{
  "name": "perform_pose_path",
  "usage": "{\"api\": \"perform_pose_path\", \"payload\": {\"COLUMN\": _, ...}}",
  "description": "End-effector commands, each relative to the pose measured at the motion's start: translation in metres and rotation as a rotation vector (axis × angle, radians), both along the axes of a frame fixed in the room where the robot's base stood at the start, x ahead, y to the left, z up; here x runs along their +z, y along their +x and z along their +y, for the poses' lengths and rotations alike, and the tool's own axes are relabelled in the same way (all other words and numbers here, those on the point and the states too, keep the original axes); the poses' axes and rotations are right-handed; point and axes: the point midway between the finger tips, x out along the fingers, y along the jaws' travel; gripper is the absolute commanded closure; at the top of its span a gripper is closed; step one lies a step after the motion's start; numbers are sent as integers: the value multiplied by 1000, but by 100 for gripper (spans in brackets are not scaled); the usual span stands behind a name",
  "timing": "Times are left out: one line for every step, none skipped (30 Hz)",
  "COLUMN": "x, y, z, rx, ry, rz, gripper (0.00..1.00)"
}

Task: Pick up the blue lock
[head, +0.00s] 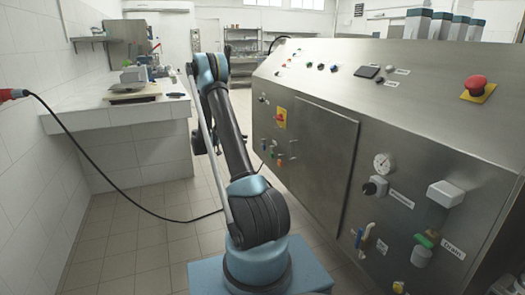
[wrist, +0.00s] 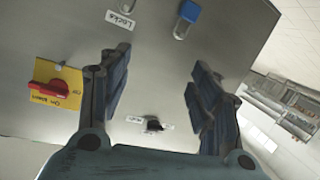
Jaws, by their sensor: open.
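The blue lock (wrist: 188,13) is at the top of the wrist view, right of centre. It has a blue body and a pale shackle, and lies against the grey metal panel (wrist: 150,65). My gripper (wrist: 156,72) is open and empty, with its two dark fingers spread. The lock is beyond the fingertips, towards the top edge and nearer the right finger, not between them. In the head view my arm hides much of the gripper, and the small coloured items on the cabinet are too small to name surely.
A red switch on a yellow plate (wrist: 73,74) is left of the fingers. A black knob (wrist: 153,124) shows between them, and a "Locks" label (wrist: 120,19) is left of the lock. The steel cabinet (head: 320,140) fills the right of the head view; a tiled counter (head: 130,115) stands left.

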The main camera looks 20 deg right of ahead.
Motion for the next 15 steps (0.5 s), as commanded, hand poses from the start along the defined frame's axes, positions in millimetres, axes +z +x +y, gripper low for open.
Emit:
{"api": "perform_pose_path", "payload": {"x": -13, "y": 7, "z": 1, "rx": -4, "ry": -19, "rz": -25, "gripper": 43}}
{"api": "perform_pose_path", "payload": {"x": -19, "y": 11, "z": 2, "rx": -7, "ry": -32, "rz": -43, "gripper": 43}}
{"api": "perform_pose_path", "payload": {"x": -28, "y": 15, "z": 2, "rx": -9, "ry": -48, "rz": -64, "gripper": 43}}
{"api": "perform_pose_path", "payload": {"x": -34, "y": 18, "z": 3, "rx": -12, "ry": -60, "rz": -82, "gripper": 43}}
{"api": "perform_pose_path", "payload": {"x": -41, "y": 21, "z": 4, "rx": -14, "ry": -72, "rz": -98, "gripper": 43}}
{"api": "perform_pose_path", "payload": {"x": -49, "y": 24, "z": 4, "rx": -15, "ry": -87, "rz": -119, "gripper": 43}}
{"api": "perform_pose_path", "payload": {"x": -55, "y": 26, "z": 5, "rx": -17, "ry": -97, "rz": -135, "gripper": 43}}
{"api": "perform_pose_path", "payload": {"x": -60, "y": 28, "z": 6, "rx": -19, "ry": -108, "rz": -149, "gripper": 43}}
{"api": "perform_pose_path", "payload": {"x": -68, "y": 30, "z": 6, "rx": -19, "ry": -120, "rz": -167, "gripper": 43}}
{"api": "perform_pose_path", "payload": {"x": -72, "y": 31, "z": 7, "rx": -20, "ry": -129, "rz": -180, "gripper": 43}}
{"api": "perform_pose_path", "payload": {"x": -77, "y": 32, "z": 7, "rx": -20, "ry": -137, "rz": -190, "gripper": 43}}
{"api": "perform_pose_path", "payload": {"x": -82, "y": 33, "z": 8, "rx": -21, "ry": -146, "rz": -205, "gripper": 43}}
{"api": "perform_pose_path", "payload": {"x": -85, "y": 34, "z": 8, "rx": -21, "ry": -152, "rz": -213, "gripper": 43}}
{"api": "perform_pose_path", "payload": {"x": -88, "y": 34, "z": 9, "rx": -21, "ry": -157, "rz": -220, "gripper": 43}}
{"api": "perform_pose_path", "payload": {"x": -91, "y": 35, "z": 9, "rx": -21, "ry": -162, "rz": -229, "gripper": 43}}
